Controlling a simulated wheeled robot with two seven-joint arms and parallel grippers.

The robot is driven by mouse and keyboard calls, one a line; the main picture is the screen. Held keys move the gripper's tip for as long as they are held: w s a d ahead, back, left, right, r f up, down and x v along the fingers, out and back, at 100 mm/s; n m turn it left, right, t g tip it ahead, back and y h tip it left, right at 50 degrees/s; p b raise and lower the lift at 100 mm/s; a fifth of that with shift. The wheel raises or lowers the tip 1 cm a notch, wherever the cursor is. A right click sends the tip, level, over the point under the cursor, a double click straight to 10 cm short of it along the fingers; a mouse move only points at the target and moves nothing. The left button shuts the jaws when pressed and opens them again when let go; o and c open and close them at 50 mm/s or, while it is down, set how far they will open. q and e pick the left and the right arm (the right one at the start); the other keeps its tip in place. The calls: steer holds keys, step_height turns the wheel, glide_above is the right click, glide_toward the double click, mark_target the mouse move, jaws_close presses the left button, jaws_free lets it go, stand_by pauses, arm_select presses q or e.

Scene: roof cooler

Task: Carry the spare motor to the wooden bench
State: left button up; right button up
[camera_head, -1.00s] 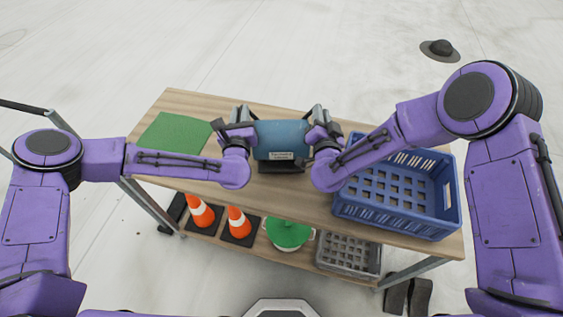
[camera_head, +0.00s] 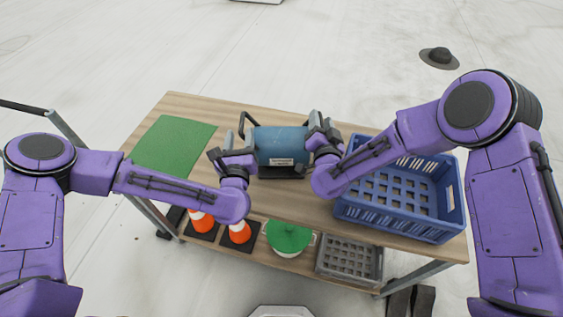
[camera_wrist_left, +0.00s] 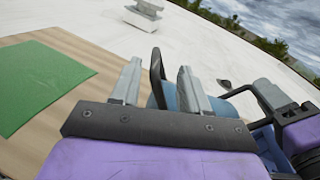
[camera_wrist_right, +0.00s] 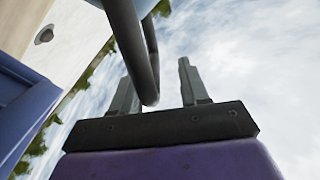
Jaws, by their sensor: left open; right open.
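The spare motor (camera_head: 281,145), a blue cylinder with a label, a dark base and a dark loop handle at each end, is on the wooden bench (camera_head: 325,217). My left gripper (camera_head: 234,146) is open just left of and in front of the motor. In the left wrist view the left handle (camera_wrist_left: 156,72) shows between and beyond its fingers (camera_wrist_left: 160,85). My right gripper (camera_head: 325,125) is open at the motor's right end. In the right wrist view the right handle (camera_wrist_right: 152,65) passes between its fingers (camera_wrist_right: 155,82). The right handle is mostly hidden in the head view.
A blue crate (camera_head: 398,224) stands right of the motor and a green mat (camera_head: 172,145) lies left. The lower shelf holds orange cones (camera_head: 239,231), a green-topped item (camera_head: 288,238) and a grey crate (camera_head: 348,262). A dark hat (camera_head: 438,57) lies on the roof beyond.

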steer(key=shift+f, duration=0.1)
arm_select(q)
steer(key=s, duration=0.5)
steer(key=shift+s, duration=0.4)
arm_select(e)
steer(key=s, duration=1.2)
steer(key=shift+d, duration=0.15)
